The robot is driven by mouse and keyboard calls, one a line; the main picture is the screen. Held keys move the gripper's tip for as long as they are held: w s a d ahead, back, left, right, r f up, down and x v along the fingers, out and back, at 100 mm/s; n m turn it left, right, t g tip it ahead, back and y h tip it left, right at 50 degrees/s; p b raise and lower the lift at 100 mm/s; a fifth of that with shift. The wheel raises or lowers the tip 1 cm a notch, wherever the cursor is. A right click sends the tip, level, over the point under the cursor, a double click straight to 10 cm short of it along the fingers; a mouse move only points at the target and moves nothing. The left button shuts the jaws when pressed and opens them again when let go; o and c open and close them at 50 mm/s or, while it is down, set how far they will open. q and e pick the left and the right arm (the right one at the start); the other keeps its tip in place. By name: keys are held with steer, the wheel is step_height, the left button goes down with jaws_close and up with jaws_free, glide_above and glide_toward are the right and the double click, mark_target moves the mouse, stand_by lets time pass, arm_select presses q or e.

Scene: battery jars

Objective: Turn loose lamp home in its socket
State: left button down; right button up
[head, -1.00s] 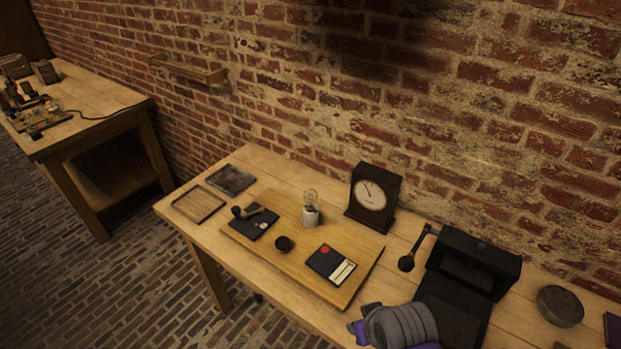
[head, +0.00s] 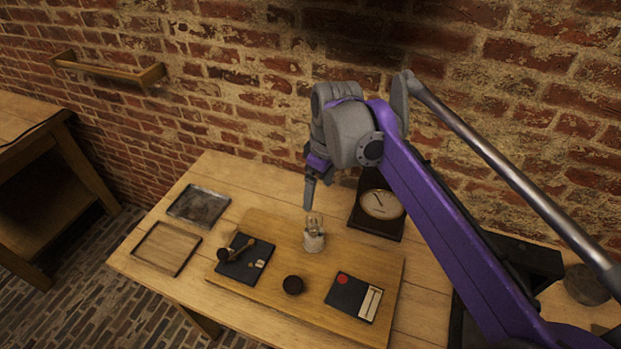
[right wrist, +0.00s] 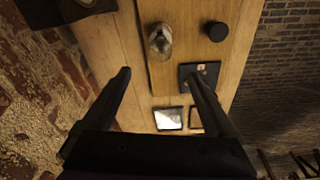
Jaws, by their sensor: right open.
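The lamp (head: 313,222) is a clear glass bulb standing upright in a pale round socket (head: 313,242) on a wooden board (head: 250,293). Whether it sits fully down in the socket I cannot tell. My right gripper (head: 309,205) hangs just above the lamp in the head view, fingers pointing down. In the right wrist view its two fingers (right wrist: 160,78) are spread wide with nothing between them. There the lamp (right wrist: 160,42) shows beyond the fingertips, apart from them. My left gripper is not in view.
On the board are a black switch plate (head: 245,258), a dark round knob (head: 292,285) and a black card-like box (head: 354,297). A dial meter (head: 381,205) stands close behind the lamp at right. Two shallow trays (head: 166,248) (head: 199,206) lie left of the board. A brick wall rises behind.

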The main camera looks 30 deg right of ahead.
mark_target(314, 213)
steer(key=f, duration=0.6)
steer(key=w+f, duration=0.1)
steer(key=f, duration=0.2)
steer(key=shift+a+f+b, duration=0.3)
steer(key=shift+f+b, duration=0.05)
jaws_close()
steer(key=m, duration=0.4)
steer(key=shift+m+h, duration=0.3)
steer(key=shift+m, duration=0.9)
steer(key=m, duration=0.3)
steer(key=shift+p, duration=0.3)
steer(key=m, duration=0.3)
steer(key=shift+h, duration=0.4)
steer(key=shift+m, duration=0.3)
